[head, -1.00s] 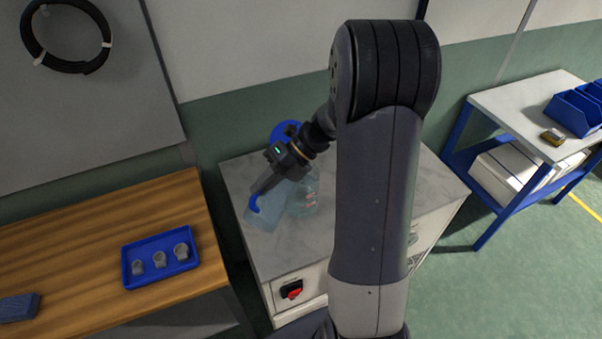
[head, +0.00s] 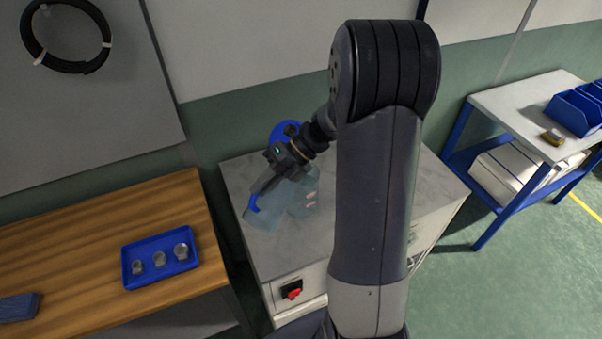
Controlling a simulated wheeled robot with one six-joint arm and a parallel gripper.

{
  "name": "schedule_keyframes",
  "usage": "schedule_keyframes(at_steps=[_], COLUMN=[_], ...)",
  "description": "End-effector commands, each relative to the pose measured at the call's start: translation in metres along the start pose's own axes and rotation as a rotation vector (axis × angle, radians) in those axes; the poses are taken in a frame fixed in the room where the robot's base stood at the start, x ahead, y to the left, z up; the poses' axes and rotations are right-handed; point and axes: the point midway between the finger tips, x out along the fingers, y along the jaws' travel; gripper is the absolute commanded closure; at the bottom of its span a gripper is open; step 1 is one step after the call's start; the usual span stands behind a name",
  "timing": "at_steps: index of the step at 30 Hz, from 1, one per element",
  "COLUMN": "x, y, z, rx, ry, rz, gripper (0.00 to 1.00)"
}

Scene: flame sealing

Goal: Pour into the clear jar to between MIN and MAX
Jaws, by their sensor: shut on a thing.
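My gripper (head: 268,186) is shut on the blue handle (head: 254,203) of a translucent bluish jug (head: 262,226) above the grey worktop. The jug looks tilted, its upper part toward the jar. The clear jar (head: 304,201) stands on the worktop just right of the jug, with small reddish marks on its side. A bluish tint shows in its lower part. My gripper hides the jar's top and part of the jug. I cannot tell the liquid's exact level against the marks, nor whether a stream is falling.
The grey worktop (head: 290,246) has bare room in front of the jar. A round blue thing (head: 284,130) is partly hidden behind my gripper. A wooden bench at left holds a blue tray (head: 128,272) with 3 small metal pieces. A red switch (head: 293,291) is on the cabinet front.

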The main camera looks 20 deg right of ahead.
Motion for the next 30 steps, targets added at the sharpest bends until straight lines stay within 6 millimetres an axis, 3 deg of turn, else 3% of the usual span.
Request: schedule_keyframes(at_steps=[10,30], x=[0.012,0.082], y=[0.005,-0.026], z=[-0.006,-0.029], rx=[-0.061,-0.195], ry=[-0.027,-0.092], rz=[-0.133,-0.444], gripper=[1.00,1.00])
